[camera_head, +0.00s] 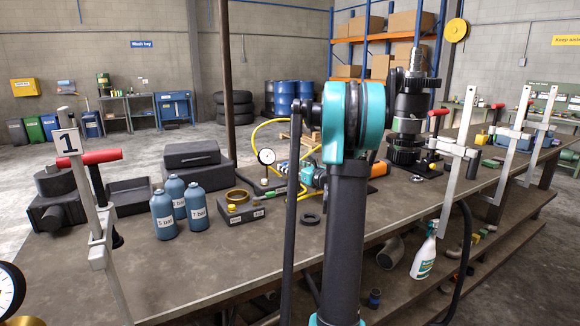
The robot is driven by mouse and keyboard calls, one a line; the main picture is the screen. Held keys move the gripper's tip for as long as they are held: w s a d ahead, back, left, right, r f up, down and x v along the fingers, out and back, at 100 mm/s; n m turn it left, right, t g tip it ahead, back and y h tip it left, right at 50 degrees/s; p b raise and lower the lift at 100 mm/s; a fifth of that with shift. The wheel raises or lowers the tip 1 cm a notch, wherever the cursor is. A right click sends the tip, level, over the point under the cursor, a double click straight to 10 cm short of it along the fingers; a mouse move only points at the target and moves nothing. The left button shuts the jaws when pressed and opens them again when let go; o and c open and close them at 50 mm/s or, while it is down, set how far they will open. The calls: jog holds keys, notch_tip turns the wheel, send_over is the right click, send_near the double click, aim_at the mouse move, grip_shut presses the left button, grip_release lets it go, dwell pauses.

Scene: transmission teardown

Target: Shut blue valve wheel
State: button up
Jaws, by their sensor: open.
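The end of my arm stands right of centre, behind the teal and black arm joint. My gripper (416,72) appears as the dark, small end piece at its top, against the shelving. It is open, and I see nothing held in it. Its finger detail is hard to make out. I cannot clearly make out a blue valve wheel. A small blue-teal part with orange (314,177) lies on the workbench by a yellow hose (258,137), partly behind my arm. I cannot tell whether it is the wheel. My gripper is apart from it, to its upper right.
The workbench (170,270) bears grey-blue bottles (195,207), a black case (195,165), a dial gauge (266,158) and a ring on a block (238,197). Tall clamps (93,200) with red handles rise at its edges. A spray bottle (424,256) stands on the lower shelf.

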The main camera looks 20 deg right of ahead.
jog(key=shift+w+a, duration=0.2)
jog(key=shift+w, duration=0.3)
jog(key=c, duration=1.2)
jog(key=shift+a+m+h, duration=0.1)
jog(key=shift+m+h, duration=0.2)
jog(key=shift+h, duration=0.1)
jog(key=m+h, duration=0.1)
jog(key=h, duration=0.1)
jog(key=m+t+h, duration=0.1)
jog(key=m+h, duration=0.1)
jog(key=h, duration=0.1)
jog(key=shift+a+m+h, duration=0.2)
jog(key=shift+m+h, duration=0.1)
jog(key=m+h, duration=0.2)
jog(key=h, duration=0.1)
jog(key=m+g+h, duration=0.1)
jog(key=m+h, duration=0.1)
jog(key=h, duration=0.2)
jog(key=shift+m, duration=0.4)
jog(key=shift+d+m+g+h, duration=0.1)
jog(key=shift+m+g+h, duration=0.25)
jog(key=shift+h, duration=0.25)
